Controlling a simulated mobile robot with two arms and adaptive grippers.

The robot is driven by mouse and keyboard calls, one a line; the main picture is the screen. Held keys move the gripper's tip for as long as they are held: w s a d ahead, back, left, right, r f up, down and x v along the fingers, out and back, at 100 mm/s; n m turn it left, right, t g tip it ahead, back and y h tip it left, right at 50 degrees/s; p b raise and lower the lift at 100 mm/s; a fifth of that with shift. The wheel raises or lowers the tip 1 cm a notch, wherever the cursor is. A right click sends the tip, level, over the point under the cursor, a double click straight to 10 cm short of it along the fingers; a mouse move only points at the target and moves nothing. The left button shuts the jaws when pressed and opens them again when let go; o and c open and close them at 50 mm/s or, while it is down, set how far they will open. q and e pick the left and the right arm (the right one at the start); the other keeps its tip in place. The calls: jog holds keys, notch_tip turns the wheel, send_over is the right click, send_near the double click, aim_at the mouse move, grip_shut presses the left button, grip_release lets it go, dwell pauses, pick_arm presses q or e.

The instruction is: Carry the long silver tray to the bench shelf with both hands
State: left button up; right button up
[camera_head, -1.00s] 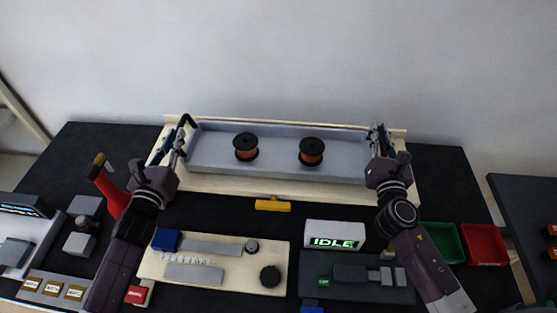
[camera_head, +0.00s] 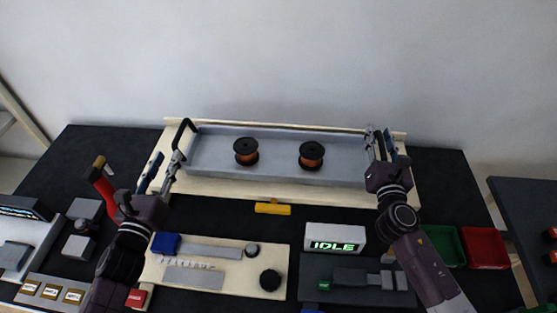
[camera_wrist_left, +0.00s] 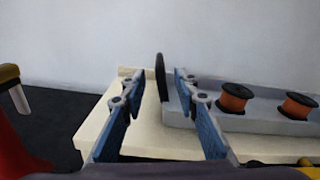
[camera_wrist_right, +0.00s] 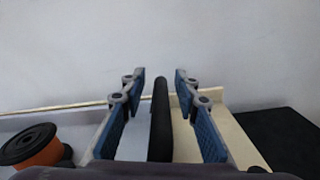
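The long silver tray (camera_head: 277,171) sits level on the cream bench shelf (camera_head: 250,189) at the back. It holds two copper spools with black flanges, the left spool (camera_head: 246,152) and the right spool (camera_head: 312,155). My left gripper (camera_head: 164,168) is open and empty, in front of and to the left of the tray's black left handle (camera_head: 184,130). In the left wrist view that handle (camera_wrist_left: 161,78) shows beyond the fingers, clear of them. My right gripper (camera_head: 381,142) is open at the tray's right end. In the right wrist view the black right handle (camera_wrist_right: 160,120) stands between its spread fingers.
A yellow handle (camera_head: 272,208) lies before the shelf. The IDLE display (camera_head: 335,238), a cream fixture board (camera_head: 225,284), and green (camera_head: 446,245) and red bins (camera_head: 484,248) fill the front.

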jog(key=shift+s, duration=0.2)
pick_arm(q)
jog(key=s, duration=0.5)
jog(key=shift+s+a, duration=0.1)
jog(key=shift+a, duration=0.25)
pick_arm(e)
jog(key=s, duration=0.3)
jog(key=s+a, duration=0.1)
jog(key=s, duration=0.7)
jog(key=shift+s+a, duration=0.25)
jog(key=shift+a, duration=0.1)
